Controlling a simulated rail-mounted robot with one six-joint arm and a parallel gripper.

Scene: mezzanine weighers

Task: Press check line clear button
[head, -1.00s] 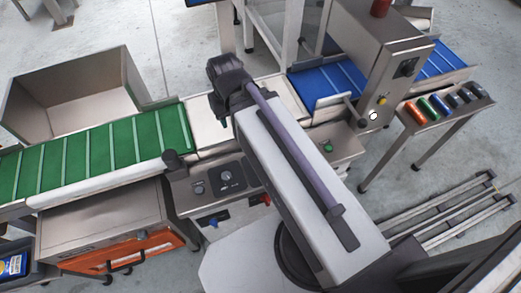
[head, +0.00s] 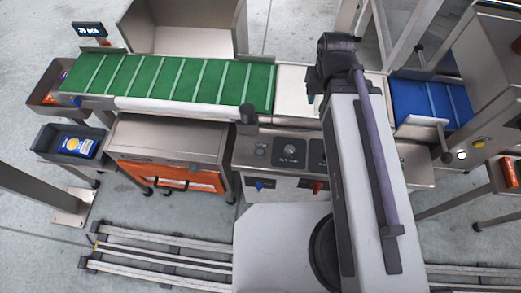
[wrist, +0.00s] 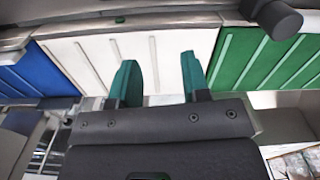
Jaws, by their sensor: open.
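No label reading check line clear is legible. A white lit button (head: 461,154) and a yellow button (head: 478,143) sit on the steel cabinet (head: 490,90) at the right of the head view. A small green button (wrist: 120,19) shows on a steel surface at the top of the wrist view. My gripper (wrist: 160,82) is open and empty, its two teal fingers apart over the white belt section (wrist: 150,50). In the head view my arm hides most of the gripper, and no green button shows.
The white section lies between the green belt (head: 180,80) and the blue belt (head: 425,100). A control panel (head: 285,150) with knobs stands in front. A black post (head: 248,112) rises at the belt's near edge. A steel bin (head: 185,25) stands behind.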

